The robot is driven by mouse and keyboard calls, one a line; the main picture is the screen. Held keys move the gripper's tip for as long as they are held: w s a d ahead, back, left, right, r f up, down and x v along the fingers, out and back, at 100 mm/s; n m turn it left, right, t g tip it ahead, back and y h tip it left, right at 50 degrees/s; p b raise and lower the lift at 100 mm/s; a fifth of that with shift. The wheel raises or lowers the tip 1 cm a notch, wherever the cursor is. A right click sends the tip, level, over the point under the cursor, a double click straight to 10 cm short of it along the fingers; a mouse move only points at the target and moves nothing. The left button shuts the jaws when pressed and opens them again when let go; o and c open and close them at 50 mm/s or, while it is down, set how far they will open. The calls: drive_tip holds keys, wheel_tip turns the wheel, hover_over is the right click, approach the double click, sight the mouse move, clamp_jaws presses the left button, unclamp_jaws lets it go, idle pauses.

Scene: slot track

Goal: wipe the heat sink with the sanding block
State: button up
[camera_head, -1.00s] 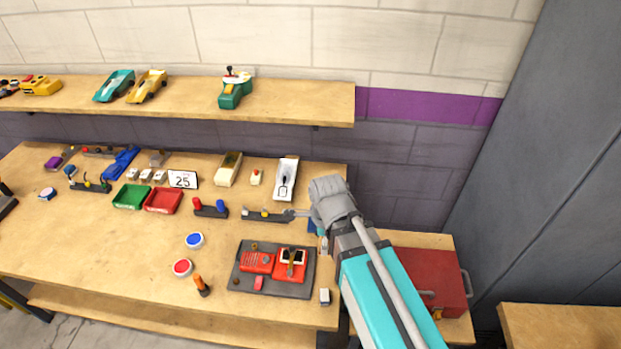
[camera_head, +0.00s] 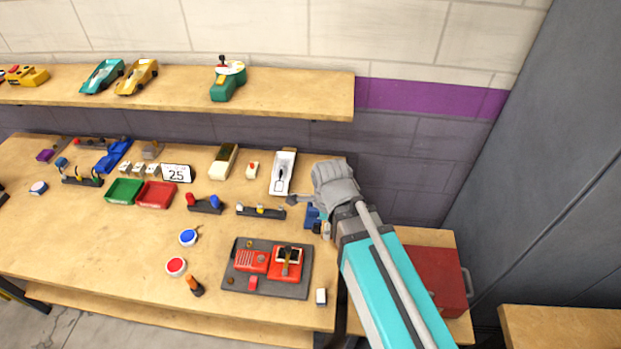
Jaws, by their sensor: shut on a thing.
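My gripper (camera_head: 298,200) is at the right end of the bench, reaching in from the right over the back part of the top. Its jaws are small, dark and partly hidden by my grey wrist. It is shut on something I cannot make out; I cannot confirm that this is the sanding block. A blue thing (camera_head: 312,215) shows just below the wrist; I cannot tell whether it is held or on the bench. A small grey block (camera_head: 152,150) at the back left may be the heat sink, but its fins are too small to tell.
A white tray-like piece (camera_head: 283,174) and a dark rack (camera_head: 261,212) are close to my gripper. A dark mat (camera_head: 236,288) with red parts and a small white block (camera_head: 321,296) lie nearer the front. The shelf (camera_head: 300,98) overhangs behind. The bench's front left is clear.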

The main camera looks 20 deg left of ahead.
drive_tip(key=w+a+r+p, duration=0.1)
drive_tip(key=w+a, duration=0.7)
drive_tip(key=w, duration=0.5)
drive_tip(key=shift+w+a, duration=0.25)
